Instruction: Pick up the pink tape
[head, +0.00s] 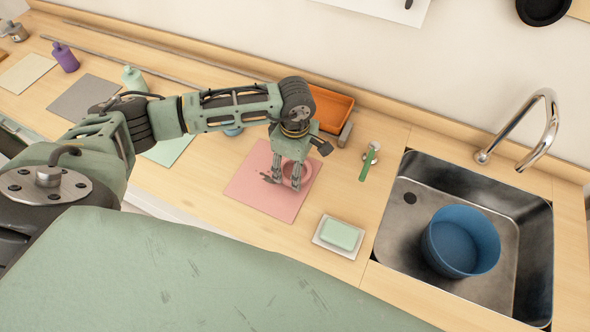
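The pink tape (305,172) lies on a pink mat (258,190) on the wooden counter, in the middle of the head view. My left gripper (284,179) points down over the tape from above. Its two fingers are apart, one at the tape's left side and one in front of or inside the ring. The fingers hide part of the tape, and I cannot tell whether they touch it. My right gripper is not in view.
A soap dish (326,245) with green soap sits in front right of the mat. A green-handled brush (367,166) and orange tray (331,108) are behind. The sink (410,222) with a blue bowl (462,243) is right. Purple (65,57) and green bottles (134,78) stand left.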

